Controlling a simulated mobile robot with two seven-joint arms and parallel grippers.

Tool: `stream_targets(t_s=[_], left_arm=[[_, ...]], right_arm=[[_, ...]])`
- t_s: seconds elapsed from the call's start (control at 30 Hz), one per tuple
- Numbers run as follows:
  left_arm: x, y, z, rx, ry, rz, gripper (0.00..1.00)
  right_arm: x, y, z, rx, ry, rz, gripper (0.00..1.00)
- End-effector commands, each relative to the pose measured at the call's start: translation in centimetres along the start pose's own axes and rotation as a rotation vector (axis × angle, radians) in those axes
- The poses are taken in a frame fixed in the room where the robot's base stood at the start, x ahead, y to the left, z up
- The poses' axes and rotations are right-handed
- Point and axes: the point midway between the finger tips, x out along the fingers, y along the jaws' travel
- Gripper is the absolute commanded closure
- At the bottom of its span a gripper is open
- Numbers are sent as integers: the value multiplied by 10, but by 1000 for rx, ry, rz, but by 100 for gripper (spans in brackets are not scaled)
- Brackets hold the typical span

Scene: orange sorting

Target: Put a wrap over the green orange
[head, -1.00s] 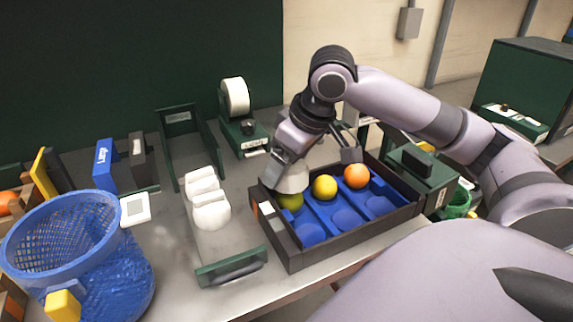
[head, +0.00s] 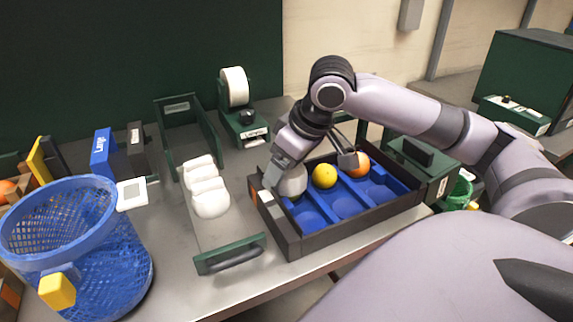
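A pale wrap (head: 292,182) sits in the back left cup of the blue-lined tray (head: 344,239). The green orange is hidden, with the wrap over its place. My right gripper (head: 318,166) is just above and beside the wrap. Its fingers stand wide apart, one close against the wrap and the other near the orange-coloured fruit, so it looks open. Whether a finger touches the wrap is unclear. My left gripper is out of view. Several folded white wraps (head: 207,188) stand in a row on a green-handled holder (head: 230,254) left of the tray.
A yellow fruit (head: 324,176) and an orange fruit (head: 360,168) sit in the back cups; front cups are empty. A blue mesh basket (head: 100,250) stands at front left. A tape dispenser (head: 242,120) and an open green bin (head: 189,128) stand behind.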

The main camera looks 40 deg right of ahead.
Motion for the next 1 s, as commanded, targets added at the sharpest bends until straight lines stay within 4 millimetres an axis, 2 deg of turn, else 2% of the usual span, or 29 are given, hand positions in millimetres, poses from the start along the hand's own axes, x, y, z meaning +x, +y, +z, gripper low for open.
stream_targets(t_s=[0.03,0.4,0.43,0.5,0.87,0.9,1.0], left_arm=[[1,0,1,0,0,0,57],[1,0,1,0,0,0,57],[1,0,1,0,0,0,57],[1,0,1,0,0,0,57],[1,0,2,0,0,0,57],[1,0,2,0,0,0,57],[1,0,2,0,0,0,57]], right_arm=[[9,-2,8,-4,-32,-4,51],[10,-2,9,-5,-34,-4,51],[10,-2,9,-5,-34,-4,20],[10,-2,9,-5,-34,-4,0],[10,-5,9,-9,-33,-12,0],[10,-5,9,-9,-33,-13,3],[10,-5,9,-9,-33,-14,3]])
